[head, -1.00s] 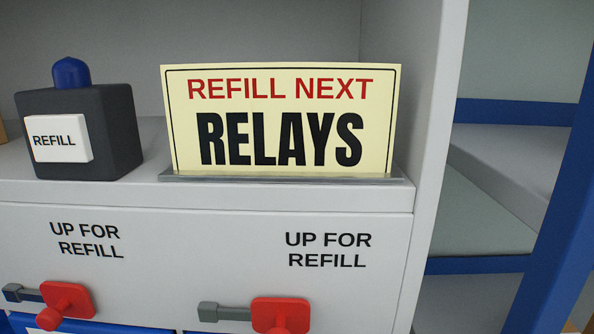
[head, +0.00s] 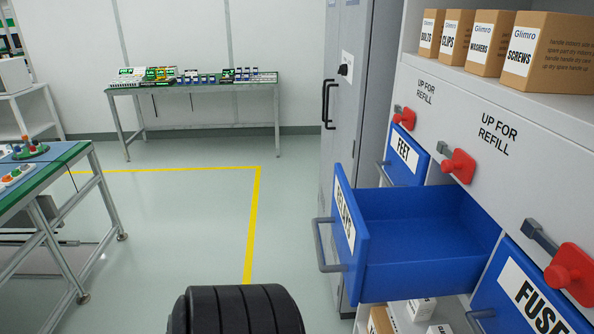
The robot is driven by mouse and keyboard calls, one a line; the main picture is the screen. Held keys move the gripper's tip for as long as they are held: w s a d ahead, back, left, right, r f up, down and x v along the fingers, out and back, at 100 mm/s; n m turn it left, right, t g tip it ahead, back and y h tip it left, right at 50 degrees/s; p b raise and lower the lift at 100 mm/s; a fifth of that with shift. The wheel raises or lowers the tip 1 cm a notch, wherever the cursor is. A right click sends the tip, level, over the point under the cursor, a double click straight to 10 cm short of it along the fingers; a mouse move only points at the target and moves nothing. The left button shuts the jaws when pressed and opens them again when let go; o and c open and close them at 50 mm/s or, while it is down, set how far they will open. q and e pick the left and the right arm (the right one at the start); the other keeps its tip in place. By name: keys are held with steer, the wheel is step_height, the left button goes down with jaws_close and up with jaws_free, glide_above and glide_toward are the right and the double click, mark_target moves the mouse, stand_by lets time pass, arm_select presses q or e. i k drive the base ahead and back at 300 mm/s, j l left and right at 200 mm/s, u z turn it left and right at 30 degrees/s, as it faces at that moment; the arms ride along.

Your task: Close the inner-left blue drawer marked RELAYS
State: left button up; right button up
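The blue drawer marked RELAYS (head: 412,242) is pulled out from the grey cabinet in the head view, right of centre. Its white label is seen at a steep angle on the front panel. A grey bar handle (head: 320,245) sticks out from the front, to the left. The visible inside of the drawer looks empty. Neither of my grippers is in view.
A blue FEET drawer (head: 403,155) and a blue FUSE drawer (head: 520,298) flank it. Red latches (head: 460,166) sit above the drawers. Cartons (head: 550,50) stand on the shelf above. Open floor (head: 300,200) lies left of the drawer.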

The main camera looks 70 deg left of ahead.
mark_target(401, 243)
steer(key=u, duration=1.9)
